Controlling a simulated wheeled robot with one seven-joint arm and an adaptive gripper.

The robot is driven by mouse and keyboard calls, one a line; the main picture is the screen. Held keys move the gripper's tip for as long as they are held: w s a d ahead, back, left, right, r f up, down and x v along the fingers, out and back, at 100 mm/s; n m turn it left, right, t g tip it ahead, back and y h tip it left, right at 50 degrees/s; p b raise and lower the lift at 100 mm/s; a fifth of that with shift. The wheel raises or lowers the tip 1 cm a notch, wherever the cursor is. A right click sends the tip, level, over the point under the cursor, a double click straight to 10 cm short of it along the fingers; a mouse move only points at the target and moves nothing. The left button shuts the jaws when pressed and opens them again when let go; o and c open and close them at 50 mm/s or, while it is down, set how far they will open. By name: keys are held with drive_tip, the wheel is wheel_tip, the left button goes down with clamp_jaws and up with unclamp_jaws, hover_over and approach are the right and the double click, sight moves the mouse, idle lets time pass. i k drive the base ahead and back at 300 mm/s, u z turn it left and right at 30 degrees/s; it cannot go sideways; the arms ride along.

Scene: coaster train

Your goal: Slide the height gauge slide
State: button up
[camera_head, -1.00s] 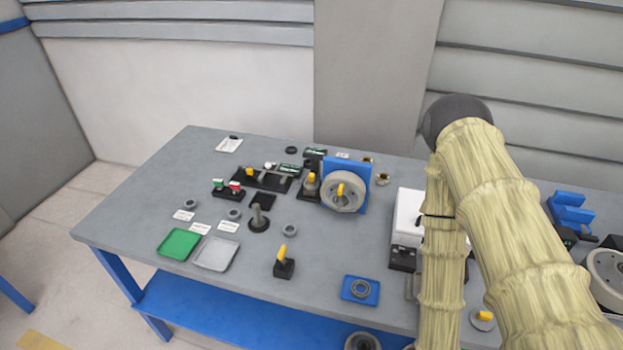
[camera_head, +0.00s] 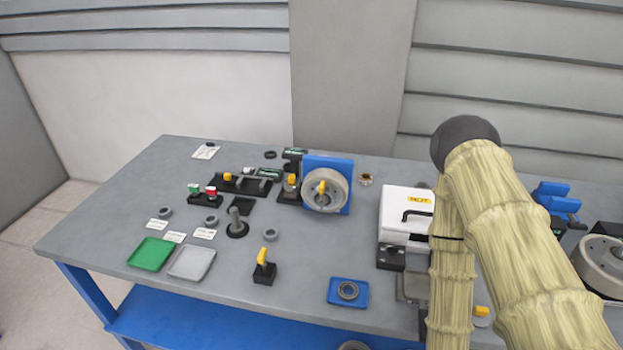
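I cannot tell for sure which thing is the height gauge. A small black stand with a yellow part (camera_head: 291,186) is upright just left of the blue plate with the grey wheel. Left of it lies a low dark rail fixture (camera_head: 250,187) with a yellow knob at its left end. A black block with a yellow lever (camera_head: 263,268) stands apart near the front middle of the table. My arm, in a tan cover, fills the right side. My gripper is not visible.
The grey table (camera_head: 110,225) holds a blue plate with a grey wheel (camera_head: 324,190), a white box marked HOT (camera_head: 405,208), a green tray (camera_head: 151,254), a grey tray (camera_head: 191,263) and a blue tray (camera_head: 334,291). Bare table lies between the trays and the yellow lever.

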sight(293, 181)
drive_tip(key=z, duration=1.35)
drive_tip(key=k, duration=0.85)
drive_tip(key=u, duration=1.6)
drive_tip(key=i, duration=0.5)
drive_tip(key=z, duration=0.05)
